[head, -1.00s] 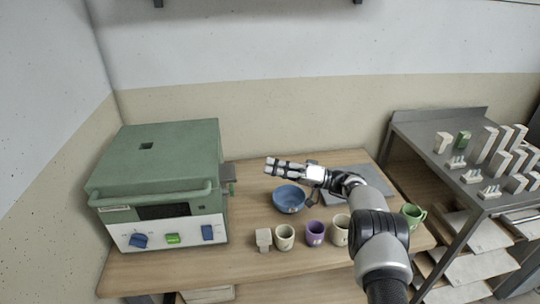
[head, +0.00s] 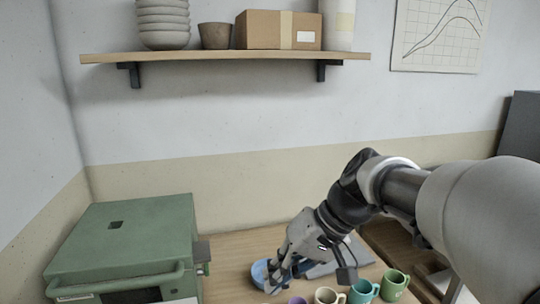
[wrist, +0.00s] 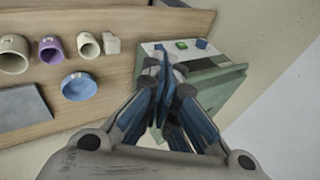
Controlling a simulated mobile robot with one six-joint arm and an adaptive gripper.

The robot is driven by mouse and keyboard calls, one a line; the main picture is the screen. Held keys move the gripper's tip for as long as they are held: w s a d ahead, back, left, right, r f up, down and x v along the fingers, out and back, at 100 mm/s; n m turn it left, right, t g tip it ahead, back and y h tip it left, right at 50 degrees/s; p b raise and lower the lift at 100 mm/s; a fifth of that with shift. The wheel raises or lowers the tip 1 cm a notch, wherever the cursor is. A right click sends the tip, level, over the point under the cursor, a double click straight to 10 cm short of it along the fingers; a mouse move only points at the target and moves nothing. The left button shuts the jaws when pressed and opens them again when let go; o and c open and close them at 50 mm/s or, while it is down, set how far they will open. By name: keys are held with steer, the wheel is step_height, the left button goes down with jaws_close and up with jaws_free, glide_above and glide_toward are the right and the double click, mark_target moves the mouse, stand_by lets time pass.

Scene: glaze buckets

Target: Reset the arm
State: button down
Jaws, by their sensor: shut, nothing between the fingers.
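My gripper (head: 272,284) is shut and empty. In the head view it points down and left, in front of a blue bowl (head: 259,273) that it partly hides; the bowl stands on the wooden table (head: 232,247). In the wrist view my gripper's fingers (wrist: 165,72) come together over the image of the green kiln (wrist: 225,88), and the blue bowl (wrist: 79,86) lies clear to their left. No contact between the fingers and any object shows.
The green kiln (head: 125,245) stands at the left. Several mugs line the table's front, among them a purple one (wrist: 51,50), a teal one (head: 362,291) and a green one (head: 395,284). A grey slab (wrist: 22,106) lies on the table. A shelf (head: 225,57) with bowls and a box hangs above.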

steer(key=s+d+f+m+t+h, duration=0.1)
steer(key=s+d+f+h, duration=0.1)
steer(key=s+d, duration=0.4)
steer(key=s+d+f+m+t+h, duration=0.1)
steer(key=s+d+f+t+h, duration=0.1)
steer(key=s+d, duration=0.5)
steer(key=s+f+h, duration=0.1)
steer(key=s+h, duration=0.1)
steer(key=s, duration=0.3)
steer(key=shift+s+f+t+h, duration=0.2)
steer(key=shift+s+t+h, duration=0.1)
steer(key=shift+h, duration=0.1)
